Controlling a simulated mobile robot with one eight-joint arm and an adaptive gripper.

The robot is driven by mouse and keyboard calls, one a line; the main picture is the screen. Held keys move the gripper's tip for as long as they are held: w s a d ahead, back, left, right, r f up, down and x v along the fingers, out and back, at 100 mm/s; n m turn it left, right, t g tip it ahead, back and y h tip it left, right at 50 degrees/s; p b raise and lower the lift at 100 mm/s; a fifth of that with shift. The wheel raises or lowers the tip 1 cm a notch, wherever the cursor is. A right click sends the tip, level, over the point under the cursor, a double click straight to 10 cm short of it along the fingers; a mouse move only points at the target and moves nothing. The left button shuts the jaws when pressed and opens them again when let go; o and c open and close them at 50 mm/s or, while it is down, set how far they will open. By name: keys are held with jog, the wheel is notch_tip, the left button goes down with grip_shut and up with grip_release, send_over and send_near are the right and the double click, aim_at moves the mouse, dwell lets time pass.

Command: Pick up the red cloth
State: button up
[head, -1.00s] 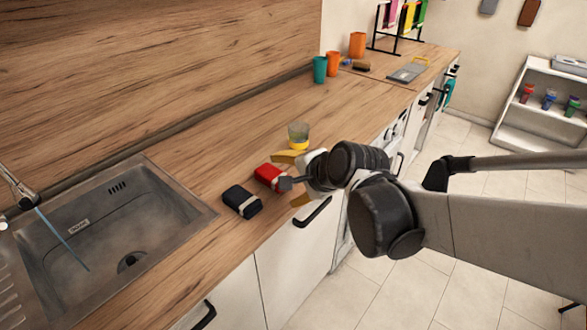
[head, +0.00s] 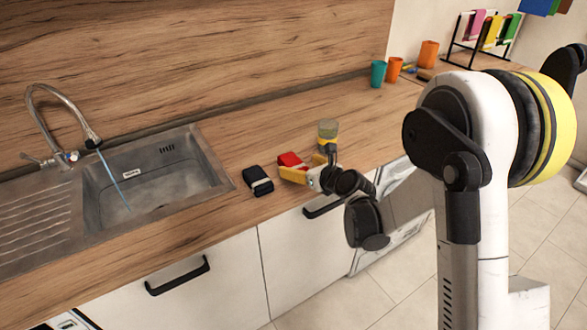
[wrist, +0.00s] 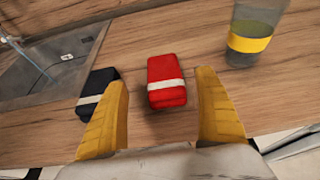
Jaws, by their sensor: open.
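The red cloth (head: 291,160) is a folded bundle with a white band, lying on the wooden worktop. In the wrist view the red cloth (wrist: 166,82) lies ahead of and between my two yellow fingers. My gripper (head: 306,168) is open and empty at the front edge of the worktop, close to the cloth. In the wrist view my gripper (wrist: 162,110) shows its fingers spread on either side of the cloth's near end, and the cloth is not clamped. In the head view a yellow finger hides part of the cloth.
A dark cloth bundle (head: 257,180) with a white band lies just left of the red one. A glass with a yellow band (head: 328,133) stands to the right. The sink (head: 150,182) is at left. Teal (head: 377,74) and orange (head: 428,54) cups stand further back.

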aim_at(294, 163)
jog(key=x, duration=0.2)
jog(key=b+x, duration=0.1)
jog(key=x, duration=0.1)
jog(key=b+x, duration=0.1)
jog(key=x, duration=0.1)
jog(key=shift+d+f, duration=0.3)
jog(key=shift+f, duration=0.05)
jog(key=shift+r, duration=0.15)
jog(key=c, duration=1.2)
